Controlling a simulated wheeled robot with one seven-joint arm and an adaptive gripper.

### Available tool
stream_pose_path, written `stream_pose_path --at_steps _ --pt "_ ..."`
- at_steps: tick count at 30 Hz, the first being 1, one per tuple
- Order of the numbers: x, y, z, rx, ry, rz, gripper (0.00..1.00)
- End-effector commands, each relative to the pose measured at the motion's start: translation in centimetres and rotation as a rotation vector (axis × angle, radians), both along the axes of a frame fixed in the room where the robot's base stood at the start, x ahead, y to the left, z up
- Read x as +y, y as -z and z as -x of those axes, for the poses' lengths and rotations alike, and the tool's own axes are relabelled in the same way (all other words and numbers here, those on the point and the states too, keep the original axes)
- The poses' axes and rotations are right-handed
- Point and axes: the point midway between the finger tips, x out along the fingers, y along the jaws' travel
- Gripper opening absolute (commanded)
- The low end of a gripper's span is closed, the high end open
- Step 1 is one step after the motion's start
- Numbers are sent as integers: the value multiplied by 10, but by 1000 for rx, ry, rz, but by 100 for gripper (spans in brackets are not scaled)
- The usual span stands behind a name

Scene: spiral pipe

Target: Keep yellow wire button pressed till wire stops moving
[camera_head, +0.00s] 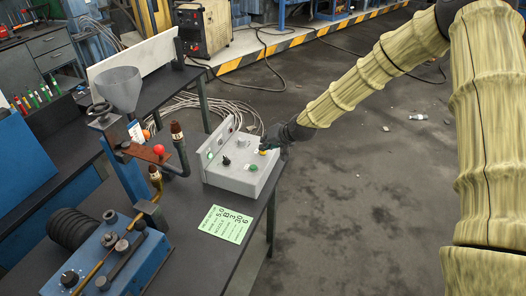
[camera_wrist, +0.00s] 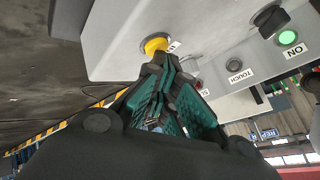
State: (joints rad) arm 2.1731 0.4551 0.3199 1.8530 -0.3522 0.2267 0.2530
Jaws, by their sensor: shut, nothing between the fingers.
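The grey control box (camera_head: 238,178) stands on the dark bench near its right edge. The yellow button (camera_head: 263,152) is at the box's far right corner, partly hidden by my gripper (camera_head: 272,143). In the wrist view the yellow button (camera_wrist: 155,45) shows right at the tips of my shut gripper (camera_wrist: 161,60). The fingertips appear to touch it; how far it is pushed in cannot be told.
A green paper (camera_head: 226,224) lies on the bench (camera_head: 190,275). A funnel (camera_head: 119,88) stands at the left. The floor to the right is open.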

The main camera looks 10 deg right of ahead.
Motion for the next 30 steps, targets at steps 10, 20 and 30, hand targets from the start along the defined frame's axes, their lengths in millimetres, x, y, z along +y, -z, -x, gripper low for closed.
stream_pose_path --at_steps 10,20,30 --pt "0 -4 0 1 -1 0 0" --pt "0 -16 0 1 -1 0 0" --pt "0 -17 0 0 0 0 0"
